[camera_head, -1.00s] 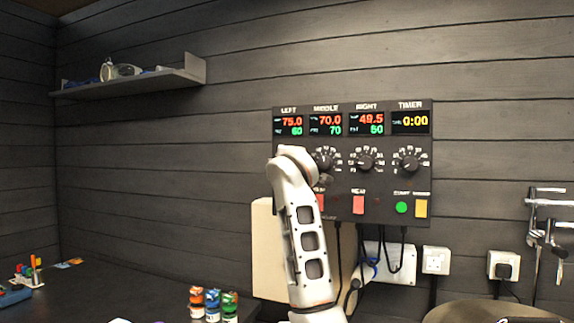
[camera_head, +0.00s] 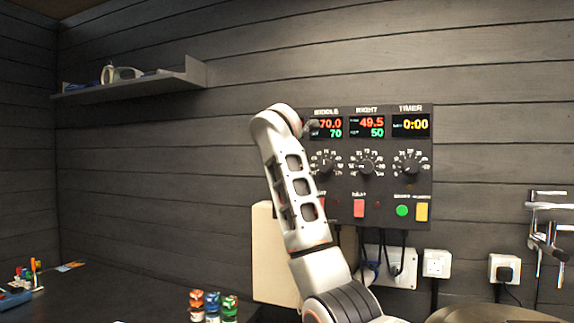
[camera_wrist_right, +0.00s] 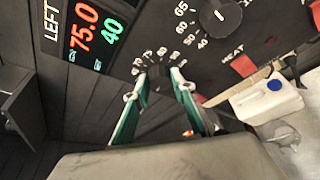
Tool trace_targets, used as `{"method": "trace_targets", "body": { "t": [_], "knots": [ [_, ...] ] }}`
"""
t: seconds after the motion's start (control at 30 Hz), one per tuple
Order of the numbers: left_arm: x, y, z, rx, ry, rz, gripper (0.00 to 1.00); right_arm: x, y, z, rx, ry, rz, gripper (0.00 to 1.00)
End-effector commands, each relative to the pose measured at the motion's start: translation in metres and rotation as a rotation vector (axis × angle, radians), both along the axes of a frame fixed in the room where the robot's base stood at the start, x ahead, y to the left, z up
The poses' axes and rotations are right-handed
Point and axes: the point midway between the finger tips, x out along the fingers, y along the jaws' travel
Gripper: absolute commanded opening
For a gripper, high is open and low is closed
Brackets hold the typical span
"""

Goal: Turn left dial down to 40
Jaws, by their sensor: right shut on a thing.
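The control panel (camera_head: 385,190) hangs on the wall in the head view. My right arm (camera_head: 290,190) covers its left part, including the LEFT display and the left dial. In the right wrist view the LEFT display (camera_wrist_right: 95,28) shows 75.0 in red and what looks like 40 in green. The left dial (camera_wrist_right: 158,76) is dark, with white numbers around it. My right gripper (camera_wrist_right: 158,82) is shut on this dial, one green-padded finger on each side. The dial's pointer is hidden. My left gripper is not in view.
The middle dial (camera_head: 323,163) and right dial (camera_head: 366,162) are beside the left one, with the timer dial (camera_head: 410,163) beyond. Small coloured-cap bottles (camera_head: 213,308) stand on the counter.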

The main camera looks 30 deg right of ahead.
Motion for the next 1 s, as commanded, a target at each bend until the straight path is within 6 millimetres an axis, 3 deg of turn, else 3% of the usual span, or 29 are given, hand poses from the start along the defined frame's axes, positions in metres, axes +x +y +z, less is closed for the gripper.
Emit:
{"method": "trace_targets", "body": {
  "t": [0.4,1.0],
  "knots": [
    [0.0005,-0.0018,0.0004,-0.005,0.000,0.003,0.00,0.0006,0.0001,0.0047,-0.141,0.151,-0.003,0.03],
    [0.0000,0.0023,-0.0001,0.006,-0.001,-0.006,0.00,0.0007,0.0002,0.0052,-0.165,0.177,-0.003,0.03]
  ]
}}
